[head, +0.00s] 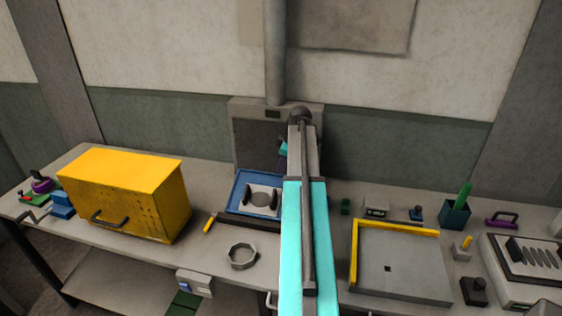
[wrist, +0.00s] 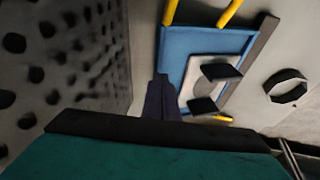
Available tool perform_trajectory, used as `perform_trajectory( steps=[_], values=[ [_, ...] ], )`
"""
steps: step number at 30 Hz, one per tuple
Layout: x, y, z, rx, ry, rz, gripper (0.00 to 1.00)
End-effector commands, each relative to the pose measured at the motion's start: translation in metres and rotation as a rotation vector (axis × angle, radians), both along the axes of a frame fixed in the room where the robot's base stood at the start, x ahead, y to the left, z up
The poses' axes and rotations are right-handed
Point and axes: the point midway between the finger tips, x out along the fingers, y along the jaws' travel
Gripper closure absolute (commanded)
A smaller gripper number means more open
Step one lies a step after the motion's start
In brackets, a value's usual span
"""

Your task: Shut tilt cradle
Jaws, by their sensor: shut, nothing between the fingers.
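What I take for the tilt cradle is a blue tray (head: 238,190) holding a pale plate with two dark blocks, in front of a grey upright housing (head: 248,103). In the wrist view the blue tray (wrist: 205,40) shows right of centre, with the pale plate (wrist: 200,72) and dark blocks on it. I cannot tell its tilt exactly. My gripper (wrist: 162,82) is shut and empty, its dark fingertips showing close to the tray's left edge; I cannot tell whether they touch it. In the head view my arm hides most of the gripper.
A yellow cabinet (head: 125,190) stands left on the bench. A grey octagonal ring (head: 242,263) and a yellow handle (head: 209,224) lie in front of the tray. Right of my arm are a yellow-edged square plate (head: 405,270), a pen cup (head: 455,215) and small blocks.

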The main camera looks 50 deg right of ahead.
Motion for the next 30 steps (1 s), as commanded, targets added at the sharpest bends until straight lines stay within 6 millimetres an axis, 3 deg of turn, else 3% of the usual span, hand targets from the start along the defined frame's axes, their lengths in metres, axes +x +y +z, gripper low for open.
perform_trajectory(
  steps=[20, 30],
  values=[
    [0.003, -0.005, -0.011, 0.002, 0.001, 0.001, 1.0],
    [0.023, 0.004, -0.021, 0.055, 0.029, 0.029, 1.0]
  ],
)
